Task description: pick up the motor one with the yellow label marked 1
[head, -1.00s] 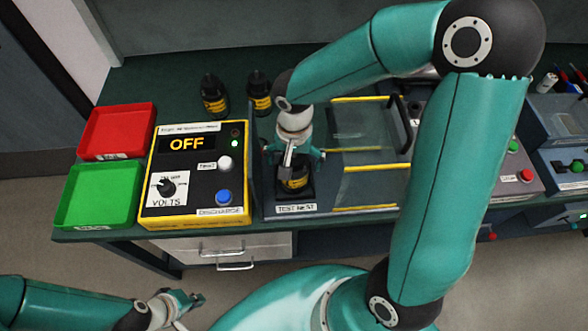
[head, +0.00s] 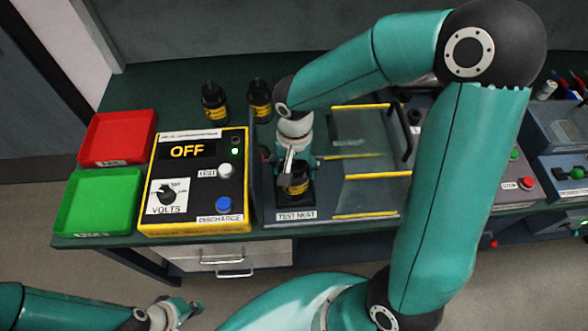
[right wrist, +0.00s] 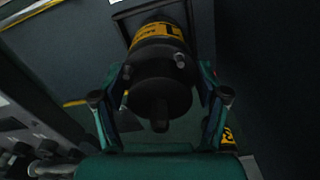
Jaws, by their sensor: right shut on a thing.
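A black motor with a yellow label (head: 298,184) stands in the test nest (head: 297,214). My right gripper (head: 293,176) is shut around it from above. In the right wrist view the motor (right wrist: 160,82) sits between the two fingers, its shaft end towards the camera. Its yellow label is partly visible, and I cannot read its number for sure. Two more black motors with yellow labels stand at the back of the bench, one on the left (head: 214,104) and one beside it (head: 260,99). My left gripper (head: 188,308) is low at the bottom left, away from the bench; its opening is unclear.
A control box (head: 195,182) reading OFF stands left of the nest. A red tray (head: 118,138) and a green tray (head: 99,202), both empty, lie further left. A clear panel (head: 368,160) with yellow strips and a dark handle is right of the nest.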

